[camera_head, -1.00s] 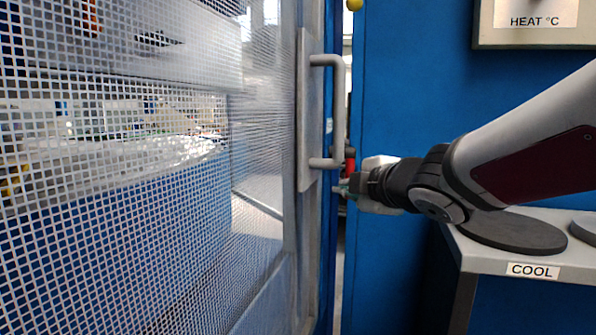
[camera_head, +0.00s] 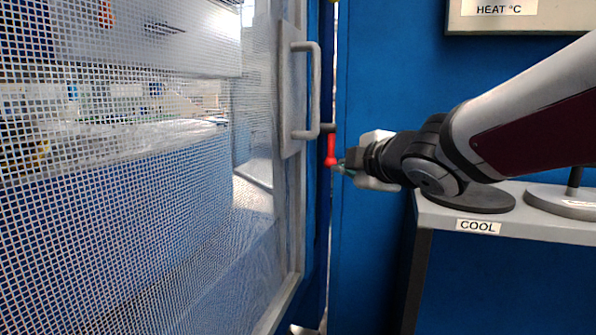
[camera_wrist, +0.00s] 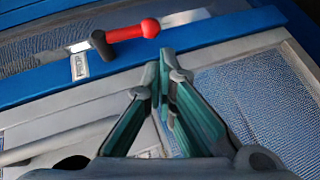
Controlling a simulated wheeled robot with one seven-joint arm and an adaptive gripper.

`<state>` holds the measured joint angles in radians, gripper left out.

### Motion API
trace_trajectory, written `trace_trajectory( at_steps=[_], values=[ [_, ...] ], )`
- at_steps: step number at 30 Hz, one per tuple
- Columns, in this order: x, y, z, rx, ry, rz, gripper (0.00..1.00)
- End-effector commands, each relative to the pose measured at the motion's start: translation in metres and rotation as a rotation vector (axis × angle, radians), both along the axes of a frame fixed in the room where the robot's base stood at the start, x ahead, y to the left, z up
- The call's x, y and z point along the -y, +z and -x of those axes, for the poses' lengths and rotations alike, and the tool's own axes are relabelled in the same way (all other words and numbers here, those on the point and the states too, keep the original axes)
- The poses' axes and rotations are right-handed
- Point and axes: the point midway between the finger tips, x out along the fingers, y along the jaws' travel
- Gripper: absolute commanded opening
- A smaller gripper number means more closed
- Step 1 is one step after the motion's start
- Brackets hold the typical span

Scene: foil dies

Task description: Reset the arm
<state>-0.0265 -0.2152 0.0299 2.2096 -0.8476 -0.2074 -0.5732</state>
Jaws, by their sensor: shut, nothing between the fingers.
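My gripper (camera_head: 345,168) is at the middle of the head view, at the end of my arm, which reaches in from the right. In the wrist view its two green-sided fingers (camera_wrist: 160,75) meet at the tips with nothing between them. A red latch handle (camera_head: 331,150) hangs just left of the fingertips in the head view. In the wrist view the red handle (camera_wrist: 130,31), with a round knob and a dark pivot, lies beyond the fingertips, apart from them.
A mesh door (camera_head: 130,220) with a grey pull handle (camera_head: 316,90) fills the left. A blue wall (camera_head: 385,80) stands behind my arm. A HEAT °C panel (camera_head: 560,17) hangs above.

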Motion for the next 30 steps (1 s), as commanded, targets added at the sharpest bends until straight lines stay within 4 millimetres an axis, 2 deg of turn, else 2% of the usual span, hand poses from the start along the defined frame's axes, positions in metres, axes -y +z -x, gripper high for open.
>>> trace_trajectory(
  at_steps=[5,8,9,11,14,18,21,30],
  values=[
    [0.039,-0.016,0.029,-0.112,-0.197,-0.102,0.0],
    [0.071,-0.039,0.067,-0.234,-0.391,-0.217,0.0],
    [0.082,-0.05,0.085,-0.288,-0.471,-0.269,0.0],
    [0.096,-0.067,0.116,-0.371,-0.588,-0.344,0.0],
    [0.109,-0.098,0.172,-0.517,-0.776,-0.468,0.0],
    [0.109,-0.135,0.25,-0.72,-1.0,-0.614,0.0],
    [0.101,-0.153,0.296,-0.843,-1.118,-0.687,0.0],
    [0.067,-0.181,0.404,-1.155,-1.366,-0.809,0.0]
  ],
)
